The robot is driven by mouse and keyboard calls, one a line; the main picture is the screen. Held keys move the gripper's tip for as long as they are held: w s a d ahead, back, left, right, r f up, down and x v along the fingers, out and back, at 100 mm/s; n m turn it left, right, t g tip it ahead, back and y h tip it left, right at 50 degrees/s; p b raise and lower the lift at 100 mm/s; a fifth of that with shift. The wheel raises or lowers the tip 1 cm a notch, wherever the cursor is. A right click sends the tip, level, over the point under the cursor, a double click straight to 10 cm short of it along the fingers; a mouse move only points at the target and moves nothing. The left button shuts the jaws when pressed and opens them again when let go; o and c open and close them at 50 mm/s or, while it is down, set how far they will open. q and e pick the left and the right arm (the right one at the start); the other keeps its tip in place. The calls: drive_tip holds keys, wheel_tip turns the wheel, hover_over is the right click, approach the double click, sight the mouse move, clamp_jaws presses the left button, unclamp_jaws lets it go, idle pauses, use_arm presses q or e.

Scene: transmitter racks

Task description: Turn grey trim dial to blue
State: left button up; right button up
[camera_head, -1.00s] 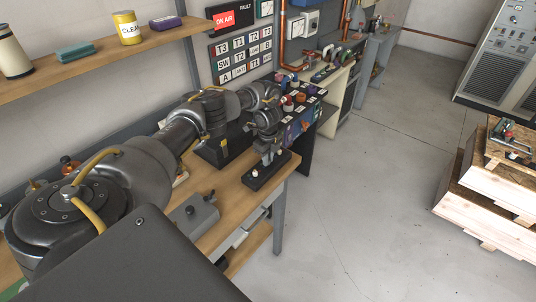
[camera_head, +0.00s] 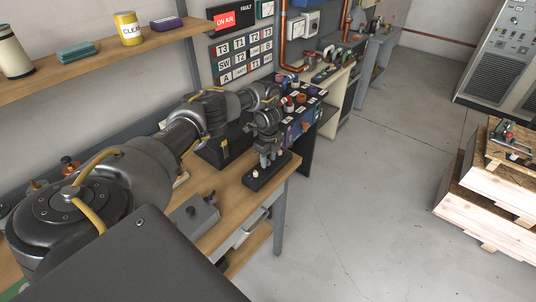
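My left gripper (camera_head: 267,163) points down at a small black box (camera_head: 262,182) near the right end of the wooden workbench. Its fingertips are at the top of the box, and small in the picture. I cannot tell whether they are open or closed on a dial. A small pale knob (camera_head: 255,174) shows on the box, just left of the fingers. A grey trim dial cannot be made out; the gripper hides part of the box top. My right gripper is out of view.
A grey metal box (camera_head: 194,214) lies on the bench (camera_head: 231,193) in front of the black box. A dark unit (camera_head: 222,148) stands behind my arm. Knobs and coloured parts fill the bench beyond. Open floor (camera_head: 350,200) lies right, before wooden crates (camera_head: 485,208).

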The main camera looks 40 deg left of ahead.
sight(268, 161)
use_arm(q)
drive_tip(key=shift+w+r, duration=0.1)
drive_tip(key=shift+r, duration=0.25)
wheel_tip(268, 161, up, 10)
drive_tip(key=p, duration=0.1)
idle(0.4)
